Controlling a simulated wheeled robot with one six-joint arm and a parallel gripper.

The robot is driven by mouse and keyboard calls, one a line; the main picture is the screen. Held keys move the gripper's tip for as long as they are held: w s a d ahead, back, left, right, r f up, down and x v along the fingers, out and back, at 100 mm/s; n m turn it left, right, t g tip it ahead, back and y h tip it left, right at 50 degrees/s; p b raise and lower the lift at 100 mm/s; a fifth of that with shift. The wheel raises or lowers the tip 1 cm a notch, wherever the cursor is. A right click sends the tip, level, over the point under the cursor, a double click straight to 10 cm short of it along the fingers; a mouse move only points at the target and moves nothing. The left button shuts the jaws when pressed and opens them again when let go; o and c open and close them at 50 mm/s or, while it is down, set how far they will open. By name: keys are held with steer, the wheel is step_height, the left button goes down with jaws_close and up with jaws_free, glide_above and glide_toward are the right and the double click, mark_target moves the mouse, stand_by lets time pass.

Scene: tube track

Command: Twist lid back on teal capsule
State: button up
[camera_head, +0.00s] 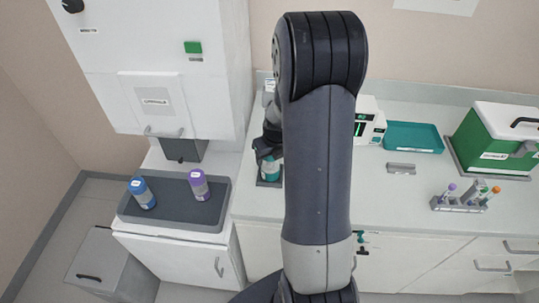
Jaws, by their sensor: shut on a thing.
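The teal capsule (269,171) stands on the counter just left of my arm, in a small dark base (264,184). My gripper (269,152) is directly above it, with its fingers at the capsule's top end. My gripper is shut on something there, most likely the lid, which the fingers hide. I cannot tell whether the lid is seated on the capsule or held just above it. My arm covers the area to the right of the capsule.
A dark tray (170,215) at left holds a blue capsule (142,193) and a purple capsule (199,184). A white cabinet (215,60) stands close behind left. At right are a teal tray (413,130), a tube rack (455,205) and a green box (490,140). The front counter is clear.

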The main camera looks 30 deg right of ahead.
steer(key=o, duration=1.2)
steer(key=shift+c, duration=0.2)
steer(key=n+y+b, duration=0.1)
steer(key=n+b, duration=0.1)
steer(key=n, duration=0.2)
steer(key=shift+a+f+n, duration=0.1)
steer(key=shift+n, duration=0.2)
steer(key=n+g+y+b, duration=0.1)
steer(key=n, duration=0.4)
steer(key=shift+a, duration=0.1)
steer(key=n+g+y, duration=0.1)
steer(key=n, duration=0.4)
steer(key=shift+s, duration=0.15)
steer(key=n+g, duration=0.1)
steer(key=n, duration=0.4)
steer(key=shift+s+g+p, duration=0.1)
steer(key=shift+g+p, duration=0.3)
